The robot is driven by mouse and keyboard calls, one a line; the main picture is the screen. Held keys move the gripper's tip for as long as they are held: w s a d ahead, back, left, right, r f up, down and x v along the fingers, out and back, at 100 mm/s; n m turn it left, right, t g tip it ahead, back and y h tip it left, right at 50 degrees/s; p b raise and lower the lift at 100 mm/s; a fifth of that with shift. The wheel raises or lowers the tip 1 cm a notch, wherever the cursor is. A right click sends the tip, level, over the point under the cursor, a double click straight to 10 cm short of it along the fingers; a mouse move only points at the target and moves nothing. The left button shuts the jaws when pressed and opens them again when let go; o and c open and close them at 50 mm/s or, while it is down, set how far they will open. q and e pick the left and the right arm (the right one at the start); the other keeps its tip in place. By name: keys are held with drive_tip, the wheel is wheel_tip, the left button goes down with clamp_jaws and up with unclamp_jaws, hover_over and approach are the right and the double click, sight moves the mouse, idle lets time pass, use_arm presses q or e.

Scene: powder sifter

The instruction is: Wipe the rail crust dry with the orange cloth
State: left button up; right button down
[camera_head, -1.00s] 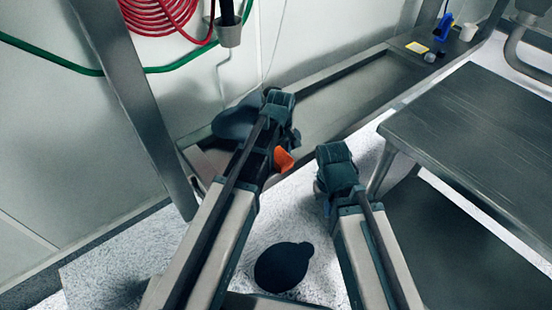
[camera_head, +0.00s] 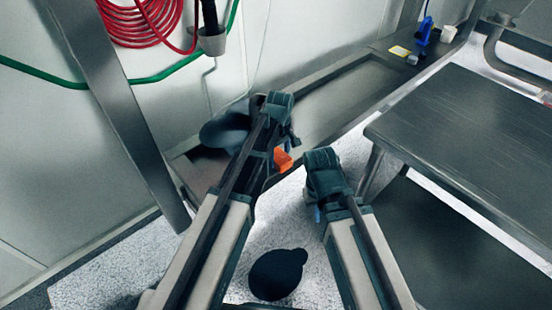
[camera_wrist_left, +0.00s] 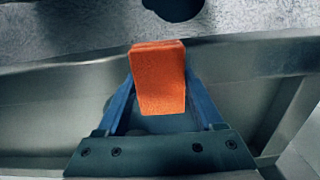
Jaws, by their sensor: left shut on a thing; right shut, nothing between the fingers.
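The orange cloth (camera_head: 283,159) shows beside my left gripper (camera_head: 277,150) in the head view. In the left wrist view the cloth (camera_wrist_left: 159,80) is a folded orange block between the two blue fingers of my left gripper (camera_wrist_left: 163,95), which is shut on it. The gripper is over the near side of a long metal trough with a raised rail (camera_wrist_left: 235,58). I cannot make out the crust on the rail. My right gripper (camera_head: 317,210) is right of the cloth, apart from it; its fingers are mostly hidden behind its wrist, and it holds nothing visible.
A steel table (camera_head: 470,140) stands at the right. A slanted metal post (camera_head: 115,110) rises at the left. A red coiled hose (camera_head: 140,18) and a green hose (camera_head: 45,75) hang on the wall. A blue item (camera_head: 423,32) and white cup (camera_head: 448,34) stand at the trough's far end.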

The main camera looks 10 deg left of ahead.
use_arm(q)
drive_tip(key=shift+w+d, duration=0.1)
drive_tip(key=shift+w, duration=0.05)
drive_tip(key=shift+s+a+r, duration=0.1)
drive_tip(key=shift+s+a, duration=1.05)
drive_tip(key=shift+s, duration=0.2)
drive_tip(key=shift+s+a, duration=1.1)
drive_tip(key=shift+s, duration=0.2)
drive_tip(key=shift+s, duration=0.1)
drive_tip(key=shift+s+a, duration=1.1)
